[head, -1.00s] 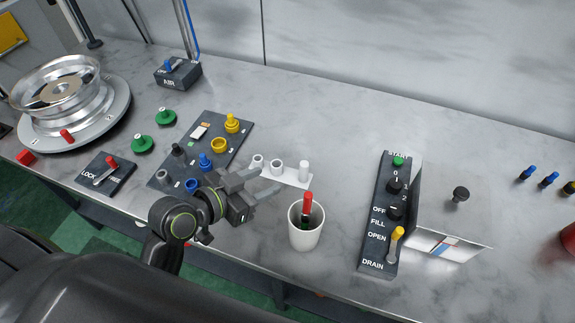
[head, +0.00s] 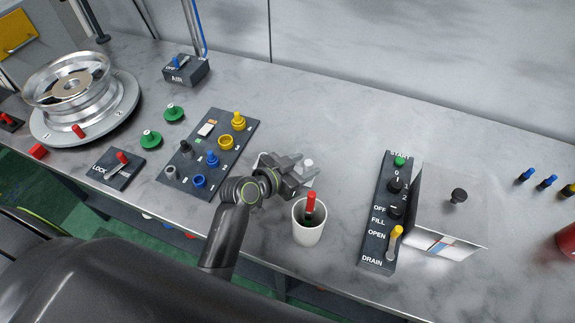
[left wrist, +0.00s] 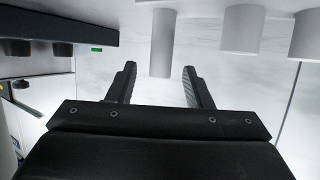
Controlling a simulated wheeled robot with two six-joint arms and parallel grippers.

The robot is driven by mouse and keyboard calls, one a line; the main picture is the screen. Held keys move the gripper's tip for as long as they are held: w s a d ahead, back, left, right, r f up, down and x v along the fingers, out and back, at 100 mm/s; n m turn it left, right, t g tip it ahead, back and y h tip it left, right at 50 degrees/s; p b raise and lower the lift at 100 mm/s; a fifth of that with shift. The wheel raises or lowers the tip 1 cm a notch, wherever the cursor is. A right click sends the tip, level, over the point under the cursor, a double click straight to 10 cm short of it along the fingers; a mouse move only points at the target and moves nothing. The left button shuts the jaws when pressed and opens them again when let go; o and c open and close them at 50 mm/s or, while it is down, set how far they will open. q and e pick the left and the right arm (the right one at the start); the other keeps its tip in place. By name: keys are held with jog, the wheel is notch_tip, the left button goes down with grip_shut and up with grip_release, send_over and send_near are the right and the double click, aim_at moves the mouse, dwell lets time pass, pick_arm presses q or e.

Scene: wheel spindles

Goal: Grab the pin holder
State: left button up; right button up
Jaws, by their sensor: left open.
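The white pin holder (head: 309,164) lies on the grey marble bench, left of the white cup. In the head view my left gripper (head: 304,168) is over it and hides most of it; the tall white post at its right end shows by the fingertips. In the left wrist view the picture looks upside down, and the holder's tall post (left wrist: 160,45) hangs from the top, in line with the gap between my open, empty fingers (left wrist: 158,72). Two shorter white cylinders show to its right. I cannot tell whether the fingers touch the post. My right gripper is not in view.
A white cup (head: 309,232) with a red-handled tool stands just in front of the gripper. A dark board (head: 222,155) with coloured knobs lies to the left. A control panel (head: 377,265) and a metal box stand to the right. The bench behind is clear.

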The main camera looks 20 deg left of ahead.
pick_arm(q)
jog(key=shift+x, duration=1.2)
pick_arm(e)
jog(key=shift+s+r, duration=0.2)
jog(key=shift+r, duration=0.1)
pick_arm(q)
grip_shut()
